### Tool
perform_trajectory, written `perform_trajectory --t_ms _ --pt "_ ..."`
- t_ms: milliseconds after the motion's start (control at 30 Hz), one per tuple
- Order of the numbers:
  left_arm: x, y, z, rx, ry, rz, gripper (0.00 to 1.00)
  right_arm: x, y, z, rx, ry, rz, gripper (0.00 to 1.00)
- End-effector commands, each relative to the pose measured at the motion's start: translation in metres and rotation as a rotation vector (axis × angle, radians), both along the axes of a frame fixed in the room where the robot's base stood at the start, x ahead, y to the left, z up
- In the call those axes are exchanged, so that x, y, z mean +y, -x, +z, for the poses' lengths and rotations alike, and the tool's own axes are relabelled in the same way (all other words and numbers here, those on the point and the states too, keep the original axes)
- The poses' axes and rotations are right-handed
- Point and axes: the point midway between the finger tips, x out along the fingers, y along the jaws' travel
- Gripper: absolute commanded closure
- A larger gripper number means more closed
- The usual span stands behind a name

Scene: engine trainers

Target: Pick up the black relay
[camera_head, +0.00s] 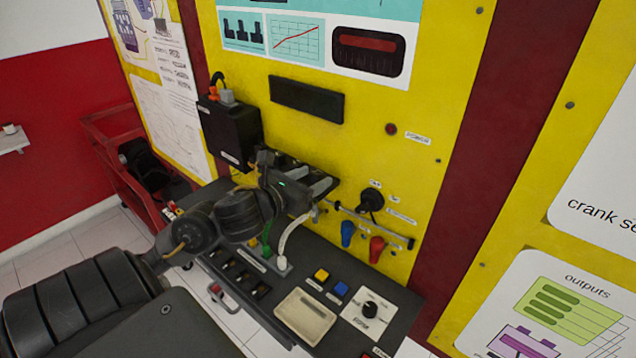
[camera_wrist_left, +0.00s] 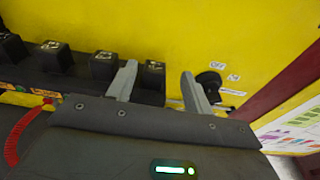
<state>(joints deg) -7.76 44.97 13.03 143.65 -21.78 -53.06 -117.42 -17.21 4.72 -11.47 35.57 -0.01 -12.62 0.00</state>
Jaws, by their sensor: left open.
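Several black relay-like cubes stand in a row on a black rail against the yellow panel in the left wrist view. The rightmost black relay (camera_wrist_left: 154,76) appears between the two fingers of my left gripper (camera_wrist_left: 159,73). Other black cubes (camera_wrist_left: 104,66) stand to its left. My left gripper also shows in the head view (camera_head: 309,180), in front of the panel, its grey fingers apart. No contact with a cube is visible. In the head view the gripper and arm largely hide the row. My right gripper is not in view.
A black box (camera_head: 229,132) is mounted on the panel left of the gripper. A black knob (camera_head: 371,200) and blue and red connectors (camera_head: 377,249) are on its right. Below is a dark console (camera_head: 262,310) with a beige tray (camera_head: 304,317), buttons and a dial.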

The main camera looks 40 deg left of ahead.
Motion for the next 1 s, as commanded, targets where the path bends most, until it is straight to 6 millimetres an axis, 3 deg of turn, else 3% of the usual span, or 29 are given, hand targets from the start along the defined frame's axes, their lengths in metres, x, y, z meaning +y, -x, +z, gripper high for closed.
perform_trajectory --t_ms 267,433,600,900,1000 --pt "0.005 -0.015 -0.008 -0.006 -0.014 0.003 0.49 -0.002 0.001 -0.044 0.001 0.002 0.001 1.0" --pt "0.008 -0.029 -0.006 -0.007 -0.006 0.004 0.49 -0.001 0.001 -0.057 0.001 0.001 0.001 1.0" --pt "0.008 -0.046 -0.005 -0.002 0.005 0.006 0.49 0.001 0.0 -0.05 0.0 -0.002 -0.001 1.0" --pt "0.007 -0.05 -0.006 -0.001 0.0 0.003 0.49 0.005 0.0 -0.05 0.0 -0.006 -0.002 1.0" --pt "0.007 -0.05 -0.006 -0.001 -0.001 0.003 0.6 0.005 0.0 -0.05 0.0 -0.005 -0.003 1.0"
